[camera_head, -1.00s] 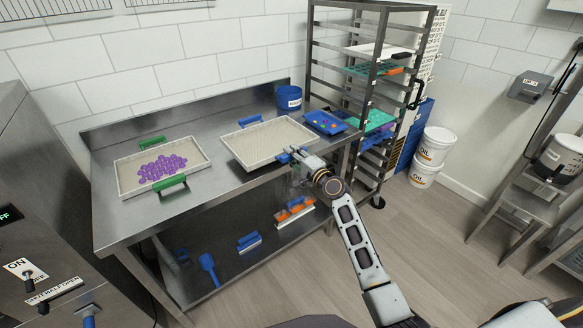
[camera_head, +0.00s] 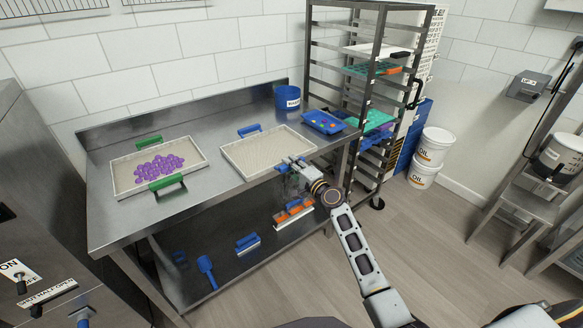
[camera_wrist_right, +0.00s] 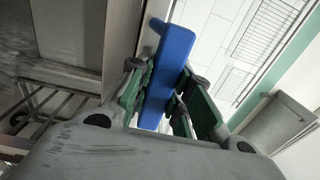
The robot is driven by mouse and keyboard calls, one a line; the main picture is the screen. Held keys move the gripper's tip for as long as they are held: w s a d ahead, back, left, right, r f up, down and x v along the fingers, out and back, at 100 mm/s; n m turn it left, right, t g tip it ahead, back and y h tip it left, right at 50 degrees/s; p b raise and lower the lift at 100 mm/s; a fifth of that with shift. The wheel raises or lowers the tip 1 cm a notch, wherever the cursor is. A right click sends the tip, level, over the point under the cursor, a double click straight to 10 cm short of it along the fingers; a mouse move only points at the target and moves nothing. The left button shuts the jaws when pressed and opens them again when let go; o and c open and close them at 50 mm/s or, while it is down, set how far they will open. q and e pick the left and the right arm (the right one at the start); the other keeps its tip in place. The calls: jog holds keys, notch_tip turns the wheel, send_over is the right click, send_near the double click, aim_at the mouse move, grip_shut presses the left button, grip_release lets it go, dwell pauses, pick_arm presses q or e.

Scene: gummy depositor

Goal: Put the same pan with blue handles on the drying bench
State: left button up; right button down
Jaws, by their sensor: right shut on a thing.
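The pan with blue handles (camera_head: 262,174) is a shallow pale tray with a flat beige, textured inside. In the head view it is at the right half of the steel bench (camera_head: 210,118), looking level and on or just above its top. Its far blue handle (camera_head: 249,130) is free. My right gripper (camera_head: 287,167) is shut on the near blue handle, at the bench's front edge. In the right wrist view the blue handle (camera_wrist_right: 166,75) lies between the green-padded fingers. My left gripper is out of view.
A pan with green handles (camera_head: 122,190) holding purple gummies stands to the left. A blue tub (camera_head: 288,97) and a blue tray (camera_head: 324,122) stand behind and to the right. A rack (camera_head: 374,90) is beside the bench. Tools lie on the lower shelf (camera_head: 215,250).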

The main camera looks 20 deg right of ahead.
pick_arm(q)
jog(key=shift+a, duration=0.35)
pick_arm(e)
jog(key=shift+r, duration=0.15)
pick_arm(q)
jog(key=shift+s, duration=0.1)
pick_arm(e)
jog(key=c, duration=1.7)
grip_release()
jog(key=shift+f, duration=0.2)
jog(key=o, duration=0.4)
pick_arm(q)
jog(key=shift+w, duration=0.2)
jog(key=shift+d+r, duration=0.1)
pick_arm(e)
jog(key=shift+r, duration=0.15)
